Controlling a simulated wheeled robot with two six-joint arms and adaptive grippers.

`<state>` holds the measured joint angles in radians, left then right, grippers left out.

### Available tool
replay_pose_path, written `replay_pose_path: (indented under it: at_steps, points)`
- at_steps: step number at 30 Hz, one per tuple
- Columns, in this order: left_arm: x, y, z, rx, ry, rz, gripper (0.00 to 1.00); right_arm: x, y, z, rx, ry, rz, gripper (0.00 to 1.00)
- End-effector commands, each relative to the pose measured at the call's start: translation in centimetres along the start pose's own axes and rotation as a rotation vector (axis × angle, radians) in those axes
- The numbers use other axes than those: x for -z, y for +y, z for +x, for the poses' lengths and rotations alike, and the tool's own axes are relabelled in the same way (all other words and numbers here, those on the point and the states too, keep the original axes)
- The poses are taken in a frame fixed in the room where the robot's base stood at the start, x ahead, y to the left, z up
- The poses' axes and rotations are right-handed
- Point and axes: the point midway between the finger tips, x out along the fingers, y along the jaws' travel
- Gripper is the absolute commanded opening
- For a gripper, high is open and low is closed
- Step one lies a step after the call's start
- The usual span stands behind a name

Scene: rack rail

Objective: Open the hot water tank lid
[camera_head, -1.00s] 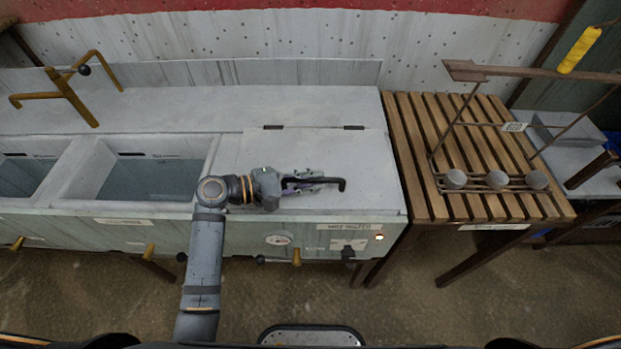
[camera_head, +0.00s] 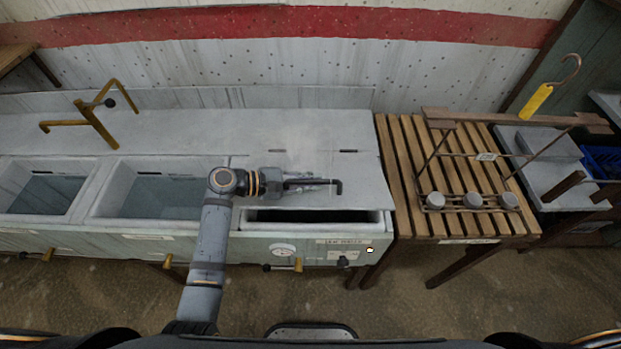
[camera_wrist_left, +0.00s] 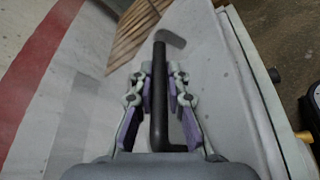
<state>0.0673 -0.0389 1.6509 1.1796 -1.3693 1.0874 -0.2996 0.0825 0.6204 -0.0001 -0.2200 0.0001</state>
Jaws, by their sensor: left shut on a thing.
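The hot water tank lid (camera_head: 368,178) is a pale grey panel hinged along its back edge. Its front edge is raised, and a dark gap shows between it and the tank's front rim (camera_head: 386,226). A black bar handle (camera_head: 339,187) is on the lid; it also shows in the wrist view (camera_wrist_left: 159,100). My left gripper (camera_head: 312,185) is shut on this handle, its fingers on both sides of the bar in the wrist view (camera_wrist_left: 160,78). The tank's inside is mostly hidden. My right gripper is out of view.
Two open water basins (camera_head: 160,197) lie left of the tank, with a brass tap (camera_head: 95,120) behind. A slatted wooden table (camera_head: 408,170) at right holds a metal rack with round cups (camera_head: 472,200). A yellow-handled hook (camera_head: 537,100) is beyond it. Pale haze hangs behind the lid.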

Motion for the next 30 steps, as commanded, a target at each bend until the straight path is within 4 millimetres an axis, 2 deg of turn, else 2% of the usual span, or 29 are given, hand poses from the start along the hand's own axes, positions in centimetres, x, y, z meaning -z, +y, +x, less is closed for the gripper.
replay_pose_path:
  at_steps: [1,6,9,14,21,30]
  points:
    - [-1.5,2.0,-0.6,0.015,-0.001,-0.033,0.00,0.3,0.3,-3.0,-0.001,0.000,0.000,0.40]
    - [-2.0,4.8,-0.8,0.071,0.001,-0.163,0.00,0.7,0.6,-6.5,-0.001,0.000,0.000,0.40]
    - [-2.1,6.3,-0.8,0.100,0.001,-0.230,0.00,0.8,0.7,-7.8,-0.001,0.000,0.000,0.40]
    - [-1.9,8.1,-0.8,0.138,0.001,-0.320,0.00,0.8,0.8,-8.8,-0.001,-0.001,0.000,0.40]
    - [-1.7,9.9,-0.6,0.134,0.001,-0.312,0.00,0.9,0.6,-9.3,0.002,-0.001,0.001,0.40]
    - [-1.6,10.6,-0.6,0.133,0.001,-0.311,0.00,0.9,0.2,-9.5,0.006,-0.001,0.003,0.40]
